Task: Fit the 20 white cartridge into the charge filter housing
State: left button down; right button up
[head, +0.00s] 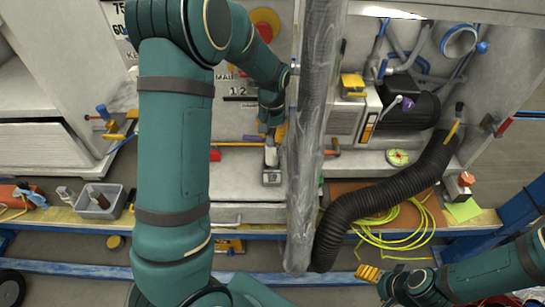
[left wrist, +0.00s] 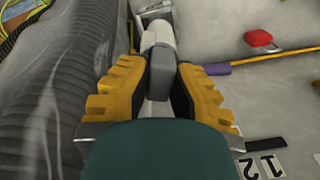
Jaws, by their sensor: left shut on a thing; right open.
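My left gripper (head: 272,134) reaches down in front of the grey panel in the head view. In the left wrist view its yellow fingers (left wrist: 160,74) are shut on a pale cartridge-like piece, with a grey block between the pads and a white rounded part (left wrist: 158,36) beyond the fingertips. The white part also shows below the gripper in the head view (head: 271,156). Just past it is a small light box (head: 271,177); I cannot tell if they touch. No charge filter housing can be told for sure, and no number is readable on the piece. My right gripper (head: 368,272) is open and empty at lower right.
A thick grey translucent column (head: 312,150) stands close right of my left gripper. A black corrugated hose (head: 380,205) and yellow cable (head: 410,225) lie right. A red block (left wrist: 258,38) and a purple-gripped yellow rod (left wrist: 217,69) are nearby. A grey bin (head: 100,203) stands left.

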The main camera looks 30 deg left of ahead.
aim_at(272, 153)
pick_arm(q)
notch_tip(272, 153, down, 5)
jog(key=shift+r+b, duration=0.1)
jog(key=shift+b, duration=0.2)
jog(key=shift+f+b, duration=0.35)
jog(key=shift+f, duration=1.65)
jog(key=shift+f, duration=0.15)
jog(key=c, duration=1)
grip_release()
jog(key=shift+w+r, duration=0.1)
jog(key=shift+r, duration=0.2)
notch_tip(272, 153, up, 12)
jog(key=shift+f+p, duration=0.1)
jog(key=shift+p, duration=1)
